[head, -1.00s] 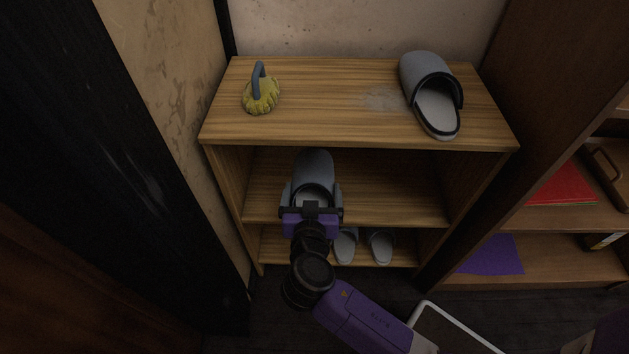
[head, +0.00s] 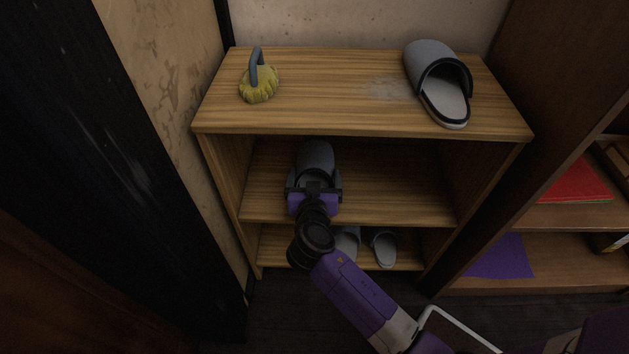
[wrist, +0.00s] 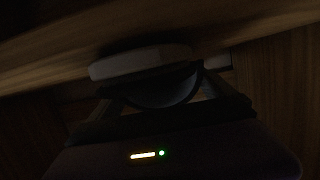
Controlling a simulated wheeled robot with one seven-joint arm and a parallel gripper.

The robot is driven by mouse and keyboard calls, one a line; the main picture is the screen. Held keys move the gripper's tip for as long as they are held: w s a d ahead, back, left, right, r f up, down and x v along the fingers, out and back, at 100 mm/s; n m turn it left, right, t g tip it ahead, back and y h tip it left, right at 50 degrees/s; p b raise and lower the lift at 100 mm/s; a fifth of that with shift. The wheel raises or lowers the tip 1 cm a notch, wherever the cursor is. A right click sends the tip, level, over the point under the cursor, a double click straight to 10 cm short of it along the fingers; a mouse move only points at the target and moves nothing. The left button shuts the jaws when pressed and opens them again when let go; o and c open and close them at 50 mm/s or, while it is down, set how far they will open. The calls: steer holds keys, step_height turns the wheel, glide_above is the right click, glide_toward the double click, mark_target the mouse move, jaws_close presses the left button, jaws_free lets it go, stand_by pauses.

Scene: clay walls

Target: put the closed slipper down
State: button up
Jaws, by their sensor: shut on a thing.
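A grey closed-toe slipper (head: 316,157) is at the left part of the middle shelf (head: 390,190), toe pointing inward. My gripper (head: 314,182) is shut on its near end, with a finger on each side. In the dark wrist view the slipper (wrist: 145,62) shows as a pale sole edge and dark rim in front of my gripper. Whether the sole rests on the shelf board or hangs slightly above it I cannot tell. Another grey closed-toe slipper (head: 440,85) lies on the shelf unit's top at the right, beside a dusty patch.
A yellow brush with a blue-grey handle (head: 258,78) stands on the top board (head: 330,90) at the left. A pair of slippers (head: 383,249) is on the bottom shelf. The middle shelf is clear to the right of my gripper. A brown shelf unit stands at the right.

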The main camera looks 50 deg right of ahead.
steer(key=shift+d, duration=0.1)
steer(key=shift+f, duration=0.15)
steer(key=o, duration=1.1)
